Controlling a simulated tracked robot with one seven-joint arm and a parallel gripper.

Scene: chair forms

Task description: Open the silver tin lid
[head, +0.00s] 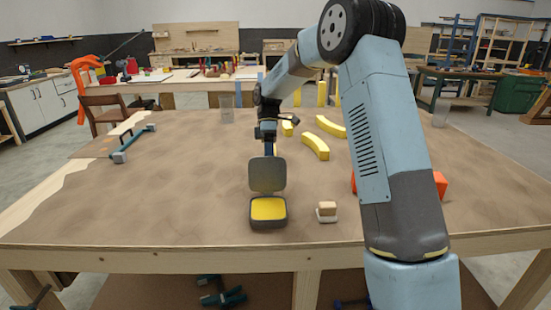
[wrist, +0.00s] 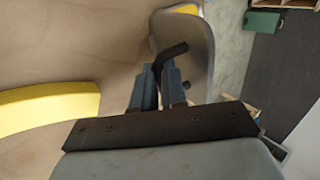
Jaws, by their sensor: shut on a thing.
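The silver tin (head: 268,222) sits near the front middle of the table in the head view. Its grey lid (head: 267,176) stands raised, about upright, at the tin's back edge, and the yellow inside (head: 268,208) shows. My gripper (head: 269,153) is behind the lid's top edge. In the wrist view the lid (wrist: 194,45) shows its outer face, with a dark bent handle (wrist: 173,50) on it. My gripper (wrist: 158,80) is shut on the lid at this handle; the exact contact is partly hidden by the fingers.
A small tan and white block (head: 327,212) stands right of the tin. Yellow curved pieces (head: 316,146) lie behind to the right. An orange thing (head: 440,184) is partly behind my arm. A blue-green clamp (head: 133,143) lies at left. Table left of the tin is clear.

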